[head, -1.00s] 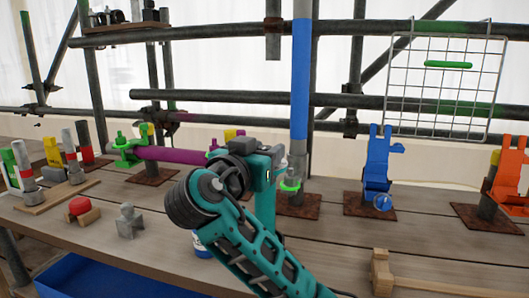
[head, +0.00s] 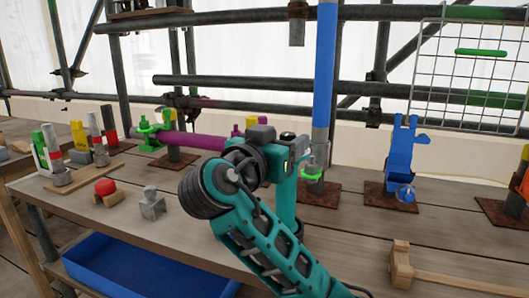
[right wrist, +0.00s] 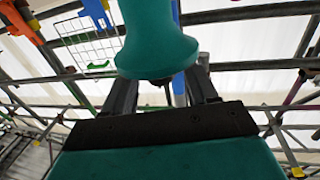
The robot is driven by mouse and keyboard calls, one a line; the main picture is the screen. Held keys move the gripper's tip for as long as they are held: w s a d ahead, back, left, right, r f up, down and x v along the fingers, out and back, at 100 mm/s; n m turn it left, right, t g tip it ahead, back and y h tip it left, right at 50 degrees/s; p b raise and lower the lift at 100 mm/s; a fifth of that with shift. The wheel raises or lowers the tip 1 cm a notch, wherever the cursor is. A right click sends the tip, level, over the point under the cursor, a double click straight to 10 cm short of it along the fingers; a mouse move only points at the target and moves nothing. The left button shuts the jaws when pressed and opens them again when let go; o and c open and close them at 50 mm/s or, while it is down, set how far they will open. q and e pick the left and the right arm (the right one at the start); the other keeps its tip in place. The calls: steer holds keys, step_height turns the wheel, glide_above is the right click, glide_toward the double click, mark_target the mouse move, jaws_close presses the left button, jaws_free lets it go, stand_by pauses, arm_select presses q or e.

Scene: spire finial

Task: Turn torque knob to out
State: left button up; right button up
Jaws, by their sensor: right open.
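No part is clearly marked as the torque knob, so I cannot tell which one it is or how it is set. A small round blue knob (head: 405,193) sits at the foot of a blue clamp (head: 405,148) at the right. A red knob (head: 105,187) rests on a wooden block at the left. My right arm rises in front of the bench in the head view, and its fingers are hard to make out there. In the right wrist view my right gripper (right wrist: 163,86) is open and holds nothing visible. My left gripper is not in view.
A purple tube (head: 193,140) with a green clamp (head: 150,131) and an upright blue pole (head: 325,70) stand behind my arm. A wooden mallet (head: 400,265) lies front right. A blue tray (head: 130,272) is below the bench. A wire grid (head: 470,75) hangs at the back right.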

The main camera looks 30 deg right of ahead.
steer(key=v, duration=1.1)
steer(key=shift+a, duration=0.1)
